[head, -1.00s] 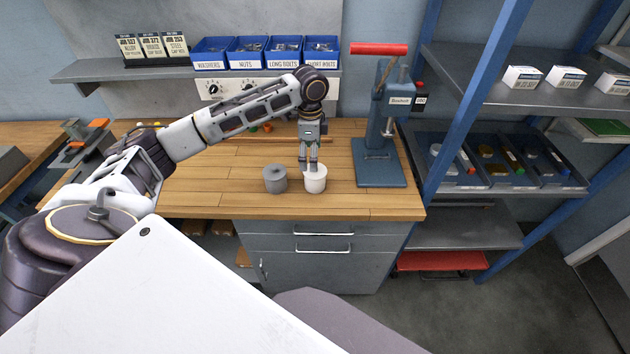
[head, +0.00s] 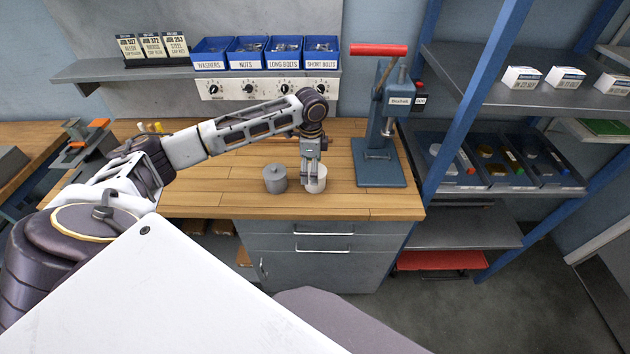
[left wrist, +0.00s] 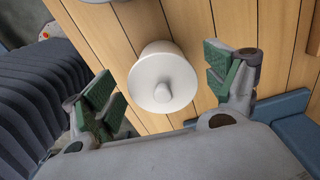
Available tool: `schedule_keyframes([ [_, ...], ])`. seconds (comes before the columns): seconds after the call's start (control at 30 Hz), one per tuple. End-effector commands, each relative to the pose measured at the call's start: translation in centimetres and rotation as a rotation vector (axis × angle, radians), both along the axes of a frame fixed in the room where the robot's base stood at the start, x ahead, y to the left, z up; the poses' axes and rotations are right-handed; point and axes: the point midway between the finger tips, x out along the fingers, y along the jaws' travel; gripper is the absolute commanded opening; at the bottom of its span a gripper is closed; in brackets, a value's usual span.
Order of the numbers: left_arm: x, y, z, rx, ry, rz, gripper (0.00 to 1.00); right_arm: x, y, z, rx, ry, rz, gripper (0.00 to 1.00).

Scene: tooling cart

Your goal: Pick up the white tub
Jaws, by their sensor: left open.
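The white tub (head: 321,184) stands upright on the wooden bench near its front edge. In the left wrist view the tub (left wrist: 168,72) shows from above with a round lid and a knob. My left gripper (head: 312,184) points down at the tub, and in the head view its fingers partly hide it. In the left wrist view the left gripper (left wrist: 165,82) is open, with a green-padded finger on each side of the tub and a gap to each. My right gripper is not in view.
A grey tub (head: 275,180) stands close to the left of the white one. A blue arbor press (head: 380,174) with a red handle stands to the right. Blue bins (head: 247,53) sit on a shelf behind. The bench (head: 210,190) is clear at the front left.

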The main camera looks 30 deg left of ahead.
Motion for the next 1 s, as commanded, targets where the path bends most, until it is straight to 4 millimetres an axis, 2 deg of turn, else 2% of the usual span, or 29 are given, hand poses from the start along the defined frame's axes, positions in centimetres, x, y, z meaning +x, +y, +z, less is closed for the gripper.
schedule_keyframes([
  [0.4, 0.0, -0.3, -4.1, 0.000, 0.001, 0.000, 0.86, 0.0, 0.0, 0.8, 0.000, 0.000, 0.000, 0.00],
  [0.93, 0.0, -0.3, -4.5, 0.001, 0.000, -0.001, 0.86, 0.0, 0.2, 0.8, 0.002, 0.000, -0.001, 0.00],
  [1.0, 0.0, -0.3, -4.5, 0.001, 0.000, -0.001, 0.78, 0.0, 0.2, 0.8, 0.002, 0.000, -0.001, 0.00],
])
